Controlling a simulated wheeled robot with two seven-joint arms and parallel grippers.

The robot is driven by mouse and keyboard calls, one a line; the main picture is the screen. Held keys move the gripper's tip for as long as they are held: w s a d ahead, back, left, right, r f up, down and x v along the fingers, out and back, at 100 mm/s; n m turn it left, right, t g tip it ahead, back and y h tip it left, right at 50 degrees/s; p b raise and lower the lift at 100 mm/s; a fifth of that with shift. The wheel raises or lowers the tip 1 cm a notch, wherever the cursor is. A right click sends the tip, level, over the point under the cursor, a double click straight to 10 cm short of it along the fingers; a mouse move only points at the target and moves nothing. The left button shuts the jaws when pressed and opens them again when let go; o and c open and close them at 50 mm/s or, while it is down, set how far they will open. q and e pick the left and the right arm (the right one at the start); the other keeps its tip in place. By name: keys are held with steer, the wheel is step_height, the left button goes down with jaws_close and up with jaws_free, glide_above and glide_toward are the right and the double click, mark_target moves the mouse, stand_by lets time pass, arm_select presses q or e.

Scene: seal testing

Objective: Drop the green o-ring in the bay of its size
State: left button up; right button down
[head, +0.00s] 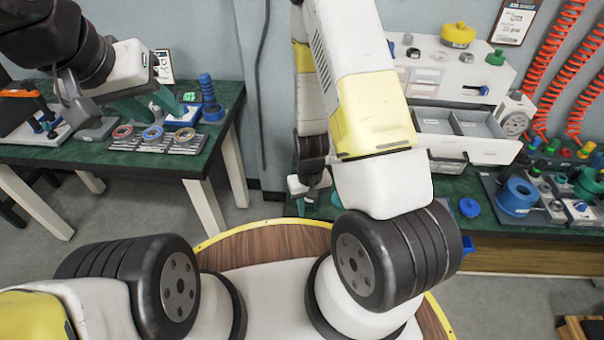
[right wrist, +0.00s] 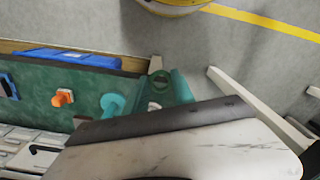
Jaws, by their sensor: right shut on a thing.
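My right gripper (head: 312,186) hangs low in the middle of the head view, by the left end of the right bench. In the right wrist view its teal fingers (right wrist: 162,88) are partly hidden by a pale body. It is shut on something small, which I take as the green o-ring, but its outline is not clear. An open drawer (head: 483,152) with divided bays juts from the white cabinet at the right. My left gripper (head: 156,104) is over the left bench, its teal fingers apart. Below it a grey rack (head: 128,146) carries red, blue and orange-white rings.
The white cabinet (head: 425,73) bears a yellow knob and a green knob. A blue cylinder (head: 516,197) and several fittings crowd the right bench (head: 458,236). A blue peg stack (head: 210,98) stands on the left bench (head: 72,153). Bare floor separates the benches.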

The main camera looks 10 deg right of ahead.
step_height(320, 180, up, 6)
steer(key=shift+r, duration=0.2)
stand_by(0.7)
